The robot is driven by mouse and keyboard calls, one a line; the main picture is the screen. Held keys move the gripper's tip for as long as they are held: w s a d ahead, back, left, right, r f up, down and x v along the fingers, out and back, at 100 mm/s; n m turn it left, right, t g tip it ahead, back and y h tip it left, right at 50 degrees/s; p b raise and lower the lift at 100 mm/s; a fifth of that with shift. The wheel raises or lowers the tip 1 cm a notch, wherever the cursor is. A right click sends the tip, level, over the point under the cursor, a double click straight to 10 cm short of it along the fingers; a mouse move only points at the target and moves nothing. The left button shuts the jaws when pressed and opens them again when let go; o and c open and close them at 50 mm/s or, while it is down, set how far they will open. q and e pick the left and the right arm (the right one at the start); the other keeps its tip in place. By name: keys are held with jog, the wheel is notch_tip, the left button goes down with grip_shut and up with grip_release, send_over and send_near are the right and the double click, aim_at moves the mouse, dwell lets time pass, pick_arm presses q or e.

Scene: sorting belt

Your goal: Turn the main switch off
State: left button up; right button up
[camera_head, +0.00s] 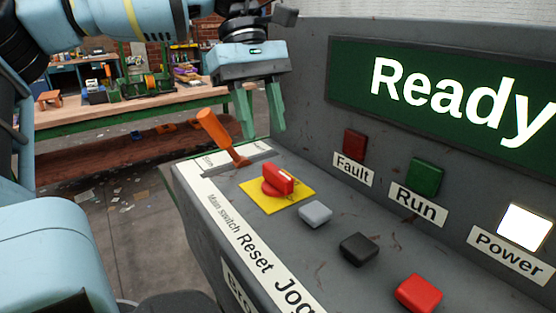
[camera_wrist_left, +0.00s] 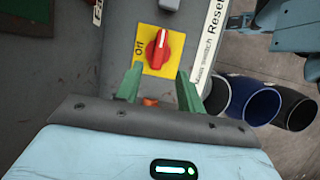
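The main switch (camera_head: 277,181) is a red rotary knob on a yellow plate (camera_head: 290,201), on the grey sloping panel. In the left wrist view the red knob (camera_wrist_left: 158,50) has a white line and lies just beyond the fingertips; "Off" is printed on its plate. My left gripper (camera_head: 262,133) points down above and behind the switch. Its two green fingers are apart, with nothing between the tips; it also shows in the left wrist view (camera_wrist_left: 160,78). My right gripper is not in view.
An orange lever (camera_head: 220,136) stands just left of the switch, near my left fingers. Grey (camera_head: 315,213), black (camera_head: 358,249) and red (camera_head: 419,293) buttons lie to the right. The upright panel carries a "Ready" display (camera_head: 445,95) and a lit white Power lamp (camera_head: 524,227).

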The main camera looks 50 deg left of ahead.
aim_at(275, 168)
pick_arm(q)
jog(key=x, duration=0.7)
jog(key=shift+w+f, duration=0.1)
jog(key=shift+f, duration=0.05)
jog(key=shift+c, duration=0.5)
grip_shut()
